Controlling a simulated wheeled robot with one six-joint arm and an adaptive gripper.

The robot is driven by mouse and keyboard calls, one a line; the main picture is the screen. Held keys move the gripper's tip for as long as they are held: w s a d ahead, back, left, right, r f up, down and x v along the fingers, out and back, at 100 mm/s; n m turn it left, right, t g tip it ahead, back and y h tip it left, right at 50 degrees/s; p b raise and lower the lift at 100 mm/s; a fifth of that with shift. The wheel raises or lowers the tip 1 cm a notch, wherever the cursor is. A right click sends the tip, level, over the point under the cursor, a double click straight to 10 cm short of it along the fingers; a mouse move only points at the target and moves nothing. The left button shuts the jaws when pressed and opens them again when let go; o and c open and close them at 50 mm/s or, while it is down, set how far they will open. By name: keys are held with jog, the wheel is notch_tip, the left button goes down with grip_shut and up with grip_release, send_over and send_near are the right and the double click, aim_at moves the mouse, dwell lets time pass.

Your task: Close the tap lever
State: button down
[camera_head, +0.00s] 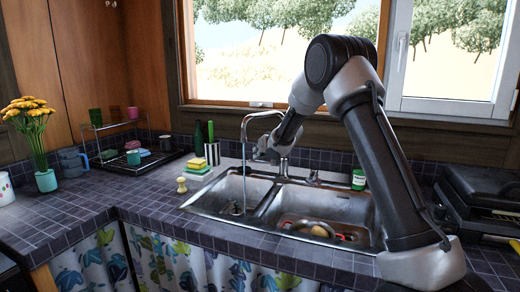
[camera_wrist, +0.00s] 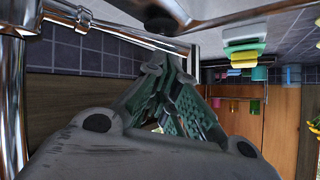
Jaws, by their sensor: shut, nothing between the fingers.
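The chrome tap stands at the back of the sink, its spout (camera_head: 246,123) arching to the left. A thin vertical line below the spout looks like running water falling into the left basin. My gripper (camera_head: 262,150) is beside the tap, between the spout and its body, and partly overlaps it. In the wrist view my gripper (camera_wrist: 168,68) is shut and empty, with its fingertips close to chrome tap parts. A thick chrome pipe (camera_wrist: 12,100) is at the left and a slim chrome bar (camera_wrist: 115,32) crosses above the fingers. I cannot tell which part is the lever, nor whether the fingers touch it.
The double steel sink (camera_head: 205,195) holds items in its right basin (camera_head: 318,228). Sponges (camera_head: 197,166), a dark bottle (camera_head: 199,140) and a striped holder (camera_head: 212,153) stand left of the tap. A green can (camera_head: 358,179) is to the right. The window frame (camera_head: 240,106) is behind.

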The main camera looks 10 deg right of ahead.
jog(key=shift+f, duration=0.1)
jog(key=shift+s+a+f, duration=0.1)
jog(key=shift+a+f, duration=0.4)
jog(key=shift+f, duration=0.25)
